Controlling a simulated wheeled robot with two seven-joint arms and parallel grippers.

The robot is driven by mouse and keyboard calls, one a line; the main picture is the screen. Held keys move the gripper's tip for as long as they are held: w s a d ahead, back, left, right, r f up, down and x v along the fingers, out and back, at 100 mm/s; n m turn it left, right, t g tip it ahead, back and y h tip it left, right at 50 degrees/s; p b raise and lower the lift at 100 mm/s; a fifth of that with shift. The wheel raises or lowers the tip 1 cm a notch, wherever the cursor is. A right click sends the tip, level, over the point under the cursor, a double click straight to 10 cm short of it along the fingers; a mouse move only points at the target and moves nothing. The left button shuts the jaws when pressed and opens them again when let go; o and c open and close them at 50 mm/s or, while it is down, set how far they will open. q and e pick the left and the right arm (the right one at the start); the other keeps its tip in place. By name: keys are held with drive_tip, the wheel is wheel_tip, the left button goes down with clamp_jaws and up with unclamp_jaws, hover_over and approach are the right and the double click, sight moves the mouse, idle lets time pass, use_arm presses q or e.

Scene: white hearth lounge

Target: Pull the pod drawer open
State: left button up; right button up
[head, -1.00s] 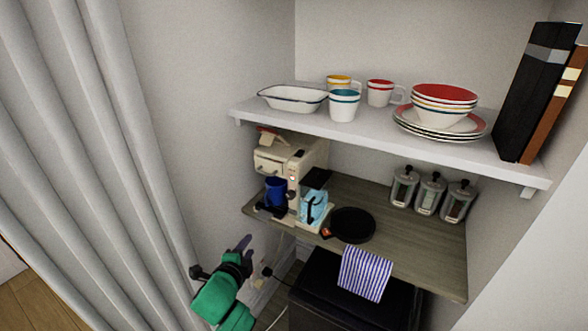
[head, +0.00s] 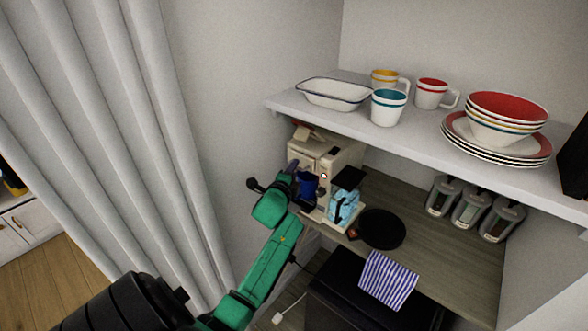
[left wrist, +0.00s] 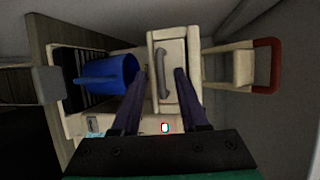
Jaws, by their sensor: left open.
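The cream coffee machine (head: 337,165) stands at the left end of the wooden counter. Its pod drawer (head: 302,162) is at the upper front, partly behind my gripper in the head view. In the left wrist view the drawer (left wrist: 178,52) shows a grey bar handle (left wrist: 162,72); it looks closed. My left gripper (head: 293,167) is in front of the machine. In the left wrist view its two dark purple fingers (left wrist: 158,74) are open, one on each side of the handle. I cannot tell whether they touch it. My right gripper is not in view.
A blue mug (left wrist: 108,74) sits on the machine's drip tray, beside the fingers. A light blue patterned item (head: 344,206), a black pan (head: 382,229) and several canisters (head: 470,208) stand on the counter. The shelf (head: 420,146) with dishes is above; a curtain (head: 120,130) hangs left.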

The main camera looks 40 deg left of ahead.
use_arm(q)
drive_tip(key=shift+w, duration=0.1)
clamp_jaws()
idle(1.4)
